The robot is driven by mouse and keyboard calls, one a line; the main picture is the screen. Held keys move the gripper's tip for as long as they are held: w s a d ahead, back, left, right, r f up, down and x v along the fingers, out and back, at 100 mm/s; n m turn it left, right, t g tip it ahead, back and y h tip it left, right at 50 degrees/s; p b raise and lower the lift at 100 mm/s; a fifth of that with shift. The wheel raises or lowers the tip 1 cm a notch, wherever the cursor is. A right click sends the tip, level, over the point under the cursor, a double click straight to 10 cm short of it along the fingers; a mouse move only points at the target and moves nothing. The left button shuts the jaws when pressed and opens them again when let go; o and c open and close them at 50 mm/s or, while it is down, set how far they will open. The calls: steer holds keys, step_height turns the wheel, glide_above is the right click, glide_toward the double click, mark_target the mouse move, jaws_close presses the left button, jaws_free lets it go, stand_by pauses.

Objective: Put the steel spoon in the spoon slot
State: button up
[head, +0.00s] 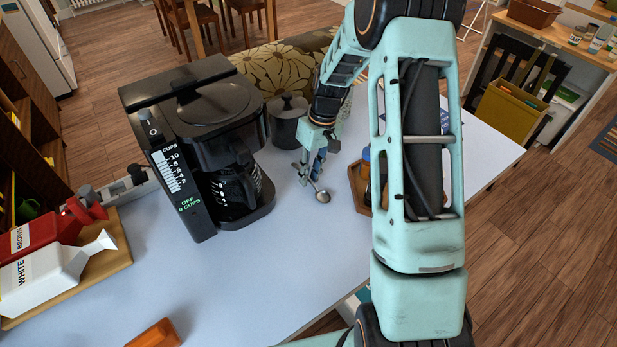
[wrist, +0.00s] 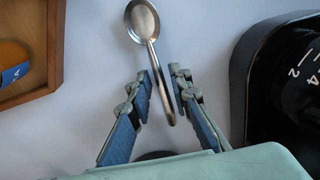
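The steel spoon (wrist: 143,22) lies on the white tabletop, its bowl away from my gripper in the wrist view and its handle running back between the fingers. It also shows in the head view (head: 323,196), just below the fingertips. My gripper (wrist: 164,90) is open, with one blue-padded finger on each side of the handle and a gap on both sides. In the head view my gripper (head: 311,172) points down at the table beside the coffee maker. I cannot make out a spoon slot; my arm hides part of the table.
A black coffee maker (head: 205,120) stands close to the left of my gripper, with a dark lidded canister (head: 288,122) behind. A wooden tray (head: 355,180) holding items sits to the right, partly hidden by my arm. White and red cartons (head: 55,268) lie at far left.

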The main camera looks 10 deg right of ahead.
jaws_close()
steer(key=shift+r, duration=0.1)
stand_by(0.3)
